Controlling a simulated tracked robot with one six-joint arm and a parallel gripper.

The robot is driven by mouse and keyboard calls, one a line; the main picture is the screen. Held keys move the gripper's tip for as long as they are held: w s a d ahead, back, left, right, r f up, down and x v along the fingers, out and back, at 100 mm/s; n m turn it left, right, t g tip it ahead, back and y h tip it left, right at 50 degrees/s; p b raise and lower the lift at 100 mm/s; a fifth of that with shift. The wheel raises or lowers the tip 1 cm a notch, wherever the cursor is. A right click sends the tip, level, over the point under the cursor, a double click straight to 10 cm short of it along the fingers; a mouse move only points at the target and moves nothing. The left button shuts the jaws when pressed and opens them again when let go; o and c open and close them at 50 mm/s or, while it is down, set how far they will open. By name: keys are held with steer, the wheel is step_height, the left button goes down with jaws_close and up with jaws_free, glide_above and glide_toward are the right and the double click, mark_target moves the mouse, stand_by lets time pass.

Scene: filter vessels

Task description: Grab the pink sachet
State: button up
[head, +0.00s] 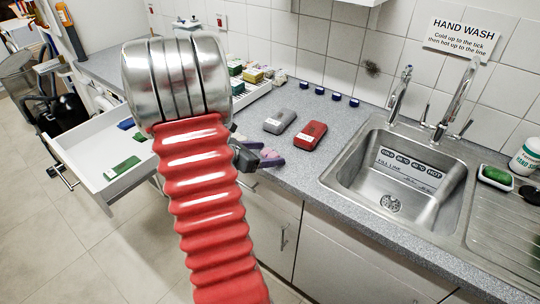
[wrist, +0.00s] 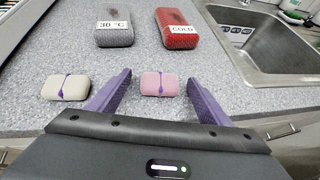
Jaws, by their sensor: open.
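The pink sachet (wrist: 160,83) lies on the grey speckled counter near its front edge, in the wrist view. It is a small pillow shape with a purple tie around its middle. My gripper (wrist: 160,82) is open, with one purple finger to the left of the sachet and one to the right, both apart from it. In the head view my gripper (head: 268,158) shows at the counter's front edge, partly behind my red arm. The pink sachet is hard to make out there.
A cream sachet (wrist: 66,87) lies left of my left finger. A grey case (wrist: 115,27) marked 30 °C and a red case (wrist: 177,28) marked COLD lie behind. A sink (head: 400,185) is to the right. An open white drawer (head: 85,160) juts out at the left.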

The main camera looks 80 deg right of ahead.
mark_target(266, 154)
steer(key=shift+c, duration=0.5)
steer(key=c, duration=1)
step_height(266, 154, up, 10)
stand_by(0.6)
